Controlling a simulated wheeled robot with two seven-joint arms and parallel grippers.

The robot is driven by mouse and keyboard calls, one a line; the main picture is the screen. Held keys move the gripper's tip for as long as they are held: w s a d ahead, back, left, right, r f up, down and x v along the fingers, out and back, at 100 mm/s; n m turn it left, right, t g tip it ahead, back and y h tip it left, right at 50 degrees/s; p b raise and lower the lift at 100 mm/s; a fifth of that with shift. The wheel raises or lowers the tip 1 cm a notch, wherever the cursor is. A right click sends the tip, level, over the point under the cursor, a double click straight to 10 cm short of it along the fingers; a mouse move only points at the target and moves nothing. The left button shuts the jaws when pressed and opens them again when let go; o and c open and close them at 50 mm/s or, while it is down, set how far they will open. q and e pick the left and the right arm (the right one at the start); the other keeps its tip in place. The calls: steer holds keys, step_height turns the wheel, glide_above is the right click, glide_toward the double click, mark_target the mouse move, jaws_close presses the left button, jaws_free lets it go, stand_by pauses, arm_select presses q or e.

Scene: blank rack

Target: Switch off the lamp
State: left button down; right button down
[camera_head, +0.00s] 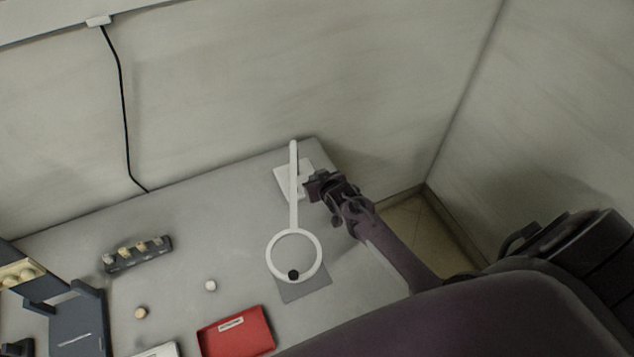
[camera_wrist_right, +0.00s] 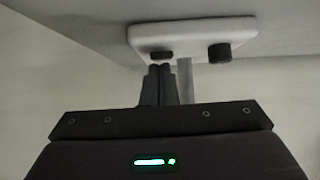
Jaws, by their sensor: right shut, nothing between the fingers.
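The lamp (camera_head: 294,215) is white, with a flat base at the back right of the table, a straight stem and a ring-shaped head. Its ring looks unlit. My right gripper (camera_head: 314,187) is beside the lamp's base, on its right. In the right wrist view the lamp's white base (camera_wrist_right: 190,38) carries a dark flat switch (camera_wrist_right: 161,55) and a round black knob (camera_wrist_right: 219,52). My right gripper's fingertips (camera_wrist_right: 160,70) are shut and empty, just by the dark switch; whether they touch it I cannot tell. My left gripper is out of view.
A red box (camera_head: 236,332) lies at the front of the table. A dark rack with several pale pieces (camera_head: 138,254) stands at the left. A grey square (camera_head: 305,291) lies under the lamp's ring. Walls stand close behind and on the right.

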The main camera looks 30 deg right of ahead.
steer(key=shift+s, duration=0.25)
steer(key=shift+s+r, duration=0.1)
steer(key=shift+r, duration=0.1)
steer(key=shift+w, duration=0.4)
steer(key=shift+w+r, duration=0.1)
steer(key=shift+w, duration=0.3)
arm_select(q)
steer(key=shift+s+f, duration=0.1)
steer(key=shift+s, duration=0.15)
arm_select(e)
steer(key=shift+r, duration=0.1)
steer(key=shift+w, duration=0.1)
